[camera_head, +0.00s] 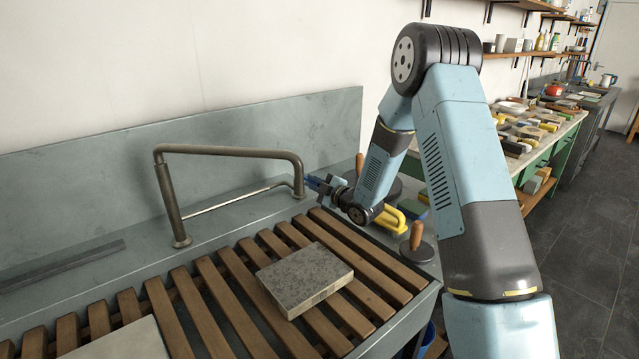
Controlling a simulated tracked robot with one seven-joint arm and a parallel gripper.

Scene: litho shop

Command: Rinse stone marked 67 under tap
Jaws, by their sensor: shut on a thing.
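A grey mottled stone slab (305,274) lies flat on the wooden slats of the sink, near the middle. No number is legible on it. A second, paler slab (122,342) is cut off at the lower left, also without a readable mark. My gripper (317,184) is at the downturned right end of this pipe, apart from the stones. No water is visible.
A grey bar (62,266) lies on the left ledge. A bench with several blocks (530,128) is beyond my arm. Open floor lies at right.

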